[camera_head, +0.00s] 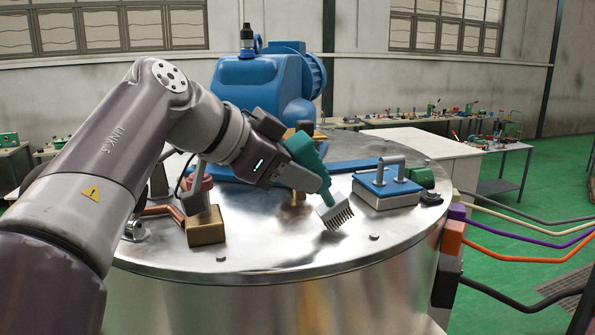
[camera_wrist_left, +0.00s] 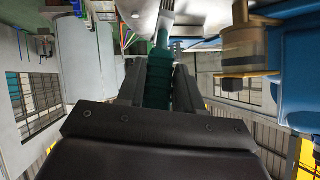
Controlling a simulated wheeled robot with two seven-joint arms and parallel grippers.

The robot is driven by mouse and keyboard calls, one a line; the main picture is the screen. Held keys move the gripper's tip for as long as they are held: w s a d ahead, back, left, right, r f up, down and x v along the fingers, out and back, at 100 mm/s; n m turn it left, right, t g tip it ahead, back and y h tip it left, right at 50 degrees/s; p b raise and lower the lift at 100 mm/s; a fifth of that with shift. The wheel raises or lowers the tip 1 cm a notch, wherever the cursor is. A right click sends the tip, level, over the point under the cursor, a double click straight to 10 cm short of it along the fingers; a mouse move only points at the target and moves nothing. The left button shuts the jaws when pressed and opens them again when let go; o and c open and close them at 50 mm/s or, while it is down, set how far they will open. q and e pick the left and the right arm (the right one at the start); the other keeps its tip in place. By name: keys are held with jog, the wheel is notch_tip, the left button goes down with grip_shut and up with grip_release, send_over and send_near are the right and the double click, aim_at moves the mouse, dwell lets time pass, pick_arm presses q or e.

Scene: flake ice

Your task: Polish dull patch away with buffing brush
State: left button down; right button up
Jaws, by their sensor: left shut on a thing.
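The buffing brush has a teal handle (camera_head: 309,156) and a pale head with dark bristles (camera_head: 337,215). My left gripper (camera_head: 316,178) is shut on the handle and holds the brush tilted, head down, over the shiny round metal top (camera_head: 270,250). The bristles are at or just above the metal; I cannot tell whether they touch. In the left wrist view the teal handle (camera_wrist_left: 157,80) lies between the fingers. I cannot make out a dull patch on the metal. My right gripper is not in view.
A blue block with a grey handle (camera_head: 388,188) stands right of the brush. A brass block (camera_head: 205,226) is at the left, and a blue motor (camera_head: 265,82) rises behind. Coloured pipes (camera_head: 520,238) leave the right side. The front of the metal top is mostly clear.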

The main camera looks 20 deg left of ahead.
pick_arm(q)
jog(key=shift+w+a, duration=0.3)
jog(key=shift+w, duration=0.05)
jog(key=shift+s+d, duration=0.45)
jog(key=shift+s, duration=0.1)
